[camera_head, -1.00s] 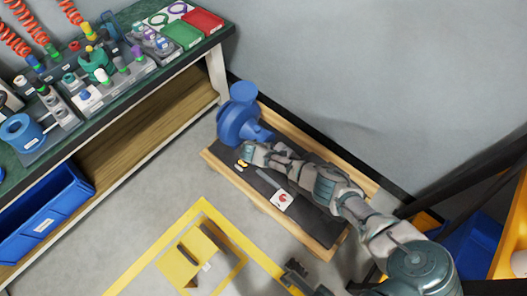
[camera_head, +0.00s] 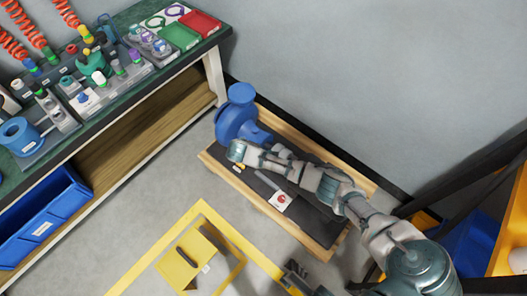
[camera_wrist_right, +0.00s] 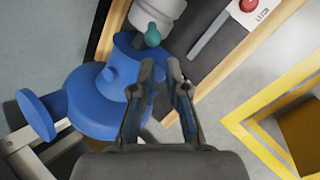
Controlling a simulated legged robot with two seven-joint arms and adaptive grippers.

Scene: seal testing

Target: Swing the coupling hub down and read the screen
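The blue pump-like housing (camera_head: 236,118) with a round flange stands at the far end of a wood-framed dark base (camera_head: 315,215). It fills the left of the right wrist view (camera_wrist_right: 95,100). A pale grey cylinder (camera_wrist_right: 160,10) with a teal ball knob (camera_wrist_right: 152,38), possibly the coupling hub, shows beside the housing. My right gripper (camera_wrist_right: 163,68) is open and empty, its narrowly spaced fingertips just short of the knob. In the head view my right arm's end (camera_head: 240,151) is beside the housing and hides the coupling area. I cannot make out a screen. My left gripper cannot be clearly identified.
A red button on a white labelled plate (camera_head: 281,200) sits on the base beside a grey bar (camera_head: 266,180). A yellow box (camera_head: 190,265) stands inside yellow floor tape. A bench (camera_head: 110,95) with fittings and a blue bin (camera_head: 40,215) are at left.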

